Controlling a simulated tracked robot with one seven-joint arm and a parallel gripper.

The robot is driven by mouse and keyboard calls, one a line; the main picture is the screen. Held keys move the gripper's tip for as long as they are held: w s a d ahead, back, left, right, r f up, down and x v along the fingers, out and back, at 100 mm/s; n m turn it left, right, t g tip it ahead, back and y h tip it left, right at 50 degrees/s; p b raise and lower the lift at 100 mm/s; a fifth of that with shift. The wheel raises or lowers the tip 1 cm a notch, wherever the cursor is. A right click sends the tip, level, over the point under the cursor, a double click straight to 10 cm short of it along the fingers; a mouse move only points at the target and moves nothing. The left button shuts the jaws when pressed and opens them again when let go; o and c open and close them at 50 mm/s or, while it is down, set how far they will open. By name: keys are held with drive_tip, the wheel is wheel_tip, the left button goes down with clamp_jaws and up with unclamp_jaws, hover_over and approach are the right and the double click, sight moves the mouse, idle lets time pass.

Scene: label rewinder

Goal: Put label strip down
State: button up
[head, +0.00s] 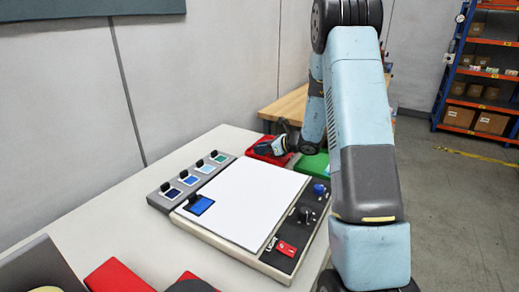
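My gripper (262,149) is small and dark at the far end of my light-blue arm. It is low over or beside a red tray (264,157) at the back of the table, beyond the white panel. Its fingers are too small to tell open from shut, and I cannot make out anything held. No label strip can be clearly identified. A blue square piece (201,205) with a dark clip sits at the left corner of the white panel (248,203). A grey rack (163,205) to its left carries several blue and teal squares under dark clips.
The panel's dark control strip (297,238) has knobs and a red switch marked LIGHT. A green tray (310,166) is partly hidden behind my arm. Red and grey objects (118,277) fill the front edge. The pale table (110,215) is bare left of the rack.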

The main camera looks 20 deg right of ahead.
drive_tip(key=v, duration=1)
drive_tip(key=shift+f, duration=0.1)
drive_tip(key=shift+s+d, duration=0.2)
drive_tip(key=shift+s+r, duration=0.15)
drive_tip(key=shift+r, duration=0.15)
drive_tip(key=s+a+r+n+g+h, duration=0.1)
drive_tip(key=s+a+r+n+g, duration=0.2)
drive_tip(key=s+a+r+n, duration=0.4)
drive_tip(key=s+a+r+n+g, duration=0.3)
drive_tip(key=s+a+r+n, duration=0.15)
drive_tip(key=s+n, duration=0.4)
drive_tip(key=s+d+r+n+h, duration=0.1)
drive_tip(key=s+r+n+h, duration=0.1)
drive_tip(key=s, duration=0.4)
drive_tip(key=s+d+r+n+t+h, duration=0.1)
drive_tip(key=s+r+n+h, duration=0.2)
drive_tip(key=s+n, duration=0.2)
drive_tip(key=s+d+r+n+t+h, duration=0.1)
drive_tip(key=s+r+n+h, duration=0.1)
drive_tip(key=s, duration=0.7)
drive_tip(key=shift+s+d+r+n+h, duration=0.3)
drive_tip(key=shift+n+h, duration=0.4)
drive_tip(key=shift+n, duration=0.55)
